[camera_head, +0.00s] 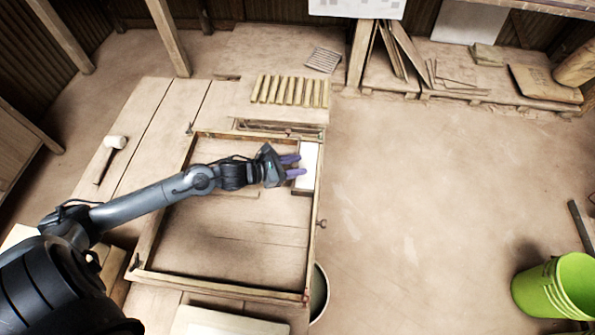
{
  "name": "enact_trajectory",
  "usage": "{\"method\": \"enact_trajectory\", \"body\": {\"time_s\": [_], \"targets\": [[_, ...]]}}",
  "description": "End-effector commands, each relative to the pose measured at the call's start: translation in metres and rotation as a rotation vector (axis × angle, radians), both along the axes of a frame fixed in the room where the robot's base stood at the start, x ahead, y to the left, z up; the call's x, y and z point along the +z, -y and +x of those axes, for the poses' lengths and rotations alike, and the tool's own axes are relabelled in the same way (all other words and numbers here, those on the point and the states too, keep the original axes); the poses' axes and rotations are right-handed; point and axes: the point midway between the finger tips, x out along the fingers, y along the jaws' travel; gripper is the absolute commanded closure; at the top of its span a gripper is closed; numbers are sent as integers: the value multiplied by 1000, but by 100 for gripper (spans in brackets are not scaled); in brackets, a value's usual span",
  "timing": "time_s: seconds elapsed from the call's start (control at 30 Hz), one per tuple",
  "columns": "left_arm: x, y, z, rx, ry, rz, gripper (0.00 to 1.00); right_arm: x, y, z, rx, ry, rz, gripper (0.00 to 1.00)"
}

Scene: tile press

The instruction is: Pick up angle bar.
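No piece shows clearly as the angle bar. A long dark bar (581,228) at the right edge, by the green bucket, could be it, but I cannot tell. My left gripper (297,166) reaches in from the left over the wooden press frame (228,288). Its two purple fingers are apart, with nothing visible held between them. The fingertips are at or above the left edge of a white block (311,165) in the frame's upper right corner; I cannot tell whether they touch. My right gripper is not in view.
A mallet (115,142) lies on the table left of the frame. A row of wooden slats (290,91) lies behind it. Wooden boards (545,83) are at the back right. A green bucket (545,289) stands lower right. The floor between is clear.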

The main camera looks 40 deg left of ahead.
Motion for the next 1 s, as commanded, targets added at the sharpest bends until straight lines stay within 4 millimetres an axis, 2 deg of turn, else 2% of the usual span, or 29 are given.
{"method": "enact_trajectory", "body": {"time_s": [0.03,0.27,0.77,1.0], "targets": [[0,0,0,0,0,0,66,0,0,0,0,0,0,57],[0,0,0,0,0,0,100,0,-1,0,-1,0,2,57],[4,0,1,1,5,-1,100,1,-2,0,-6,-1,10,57],[21,-1,1,0,5,1,100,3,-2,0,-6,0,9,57]]}}
